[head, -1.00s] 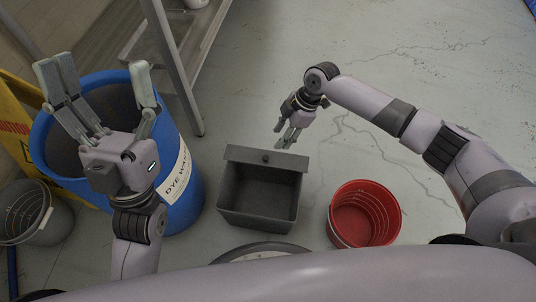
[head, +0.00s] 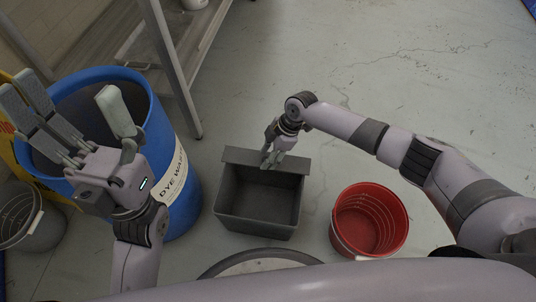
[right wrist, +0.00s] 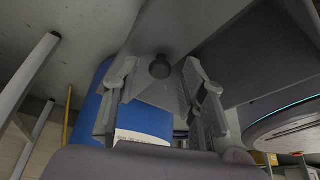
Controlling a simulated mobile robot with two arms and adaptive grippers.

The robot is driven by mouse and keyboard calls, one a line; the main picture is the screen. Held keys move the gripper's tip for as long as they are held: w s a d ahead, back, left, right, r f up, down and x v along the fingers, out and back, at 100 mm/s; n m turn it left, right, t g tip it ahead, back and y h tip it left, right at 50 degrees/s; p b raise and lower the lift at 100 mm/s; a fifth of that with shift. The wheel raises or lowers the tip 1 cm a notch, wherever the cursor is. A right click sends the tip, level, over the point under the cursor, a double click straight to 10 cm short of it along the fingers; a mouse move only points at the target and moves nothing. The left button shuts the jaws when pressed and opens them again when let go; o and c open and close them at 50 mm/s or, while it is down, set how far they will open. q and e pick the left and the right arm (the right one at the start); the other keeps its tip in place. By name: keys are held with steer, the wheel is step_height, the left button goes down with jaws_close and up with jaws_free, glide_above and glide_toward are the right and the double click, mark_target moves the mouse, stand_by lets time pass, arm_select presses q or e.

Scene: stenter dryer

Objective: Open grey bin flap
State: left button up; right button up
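The grey bin (head: 258,216) stands on the floor in the middle of the head view, its dark inside visible from above. Its flap (head: 235,156) is a grey panel along the far edge. My right gripper (head: 271,161) is at the flap and hides the knob in the head view. The right wrist view shows the round knob (right wrist: 160,67) between the spread fingers of the right gripper (right wrist: 160,85); I see no clear contact. My left gripper (head: 68,98) is open and empty above the blue drum, far from the bin.
A blue drum (head: 180,205) labelled dye waste stands left of the bin. A red bucket (head: 369,220) stands close on its right. A grey bucket (head: 38,228) is at far left. A metal rack (head: 178,75) stands behind. The floor at upper right is clear.

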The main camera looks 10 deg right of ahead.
steer(key=shift+c, duration=0.4)
jaws_close()
